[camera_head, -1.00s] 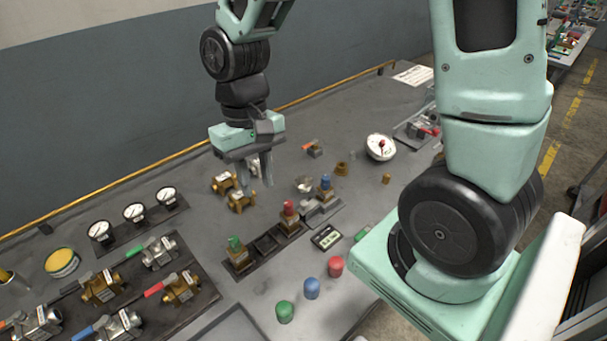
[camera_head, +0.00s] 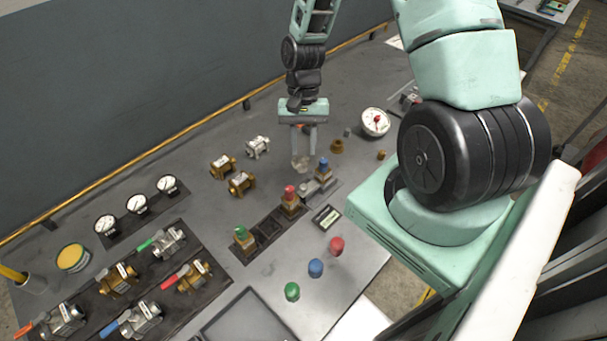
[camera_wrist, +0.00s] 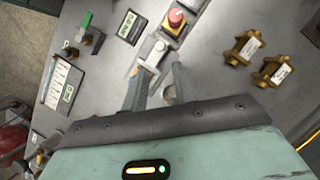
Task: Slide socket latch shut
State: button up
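The socket latch (camera_head: 310,188) looks like a small grey metal slide on a block. In the wrist view the grey latch block (camera_wrist: 154,50) lies just beyond the fingertips, beside the red-topped fitting (camera_wrist: 174,22). My gripper (camera_head: 304,153) points down behind the latch, apart from it as far as I can see. Its two fingers (camera_wrist: 161,72) are apart. A pale rounded part (camera_wrist: 169,95) shows between them; I cannot tell its exact distance. The latch's exact slide position is unclear.
Brass valves (camera_head: 241,183) and a silver valve (camera_head: 257,147) stand left of the gripper. A small display (camera_head: 327,217) lies in front of the latch. A white gauge (camera_head: 375,122) is at the right. Red, blue and green caps (camera_head: 316,267) stand near the front.

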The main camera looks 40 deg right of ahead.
aim_at(304, 186)
jog(key=p+x, duration=0.2)
jog(key=x, duration=0.8)
jog(key=shift+r, duration=0.1)
